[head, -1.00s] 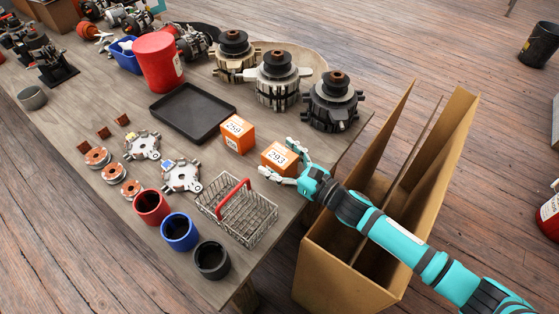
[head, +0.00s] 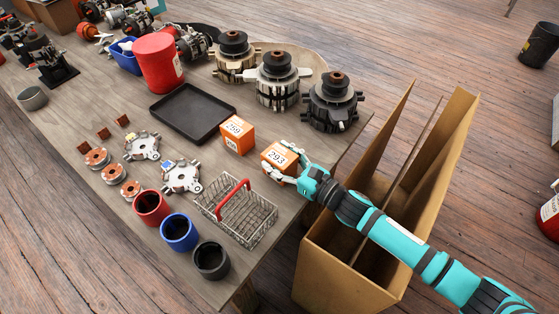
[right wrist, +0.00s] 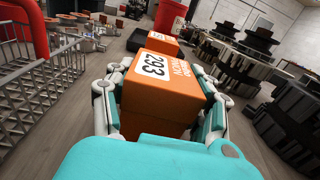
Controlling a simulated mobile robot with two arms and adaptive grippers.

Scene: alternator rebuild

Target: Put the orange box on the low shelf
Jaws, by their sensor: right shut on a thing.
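Two orange boxes stand on the wooden table. The one labelled 293 (head: 278,157) is nearer the table's right edge; it also fills the middle of the right wrist view (right wrist: 160,80). The one labelled 259 (head: 238,134) stands just beyond it and shows behind it in the right wrist view (right wrist: 162,42). My right gripper (head: 284,162) is shut on the 293 box, with a finger on each side (right wrist: 160,105). The box appears to rest on the table. The low shelf cannot be made out. My left gripper is not in view.
A wire basket (head: 238,212) with a red handle stands near the right gripper. A black tray (head: 193,111) and several alternators (head: 333,103) stand farther back. A tall open cardboard box (head: 345,270) stands on the floor beside the table, under my right arm.

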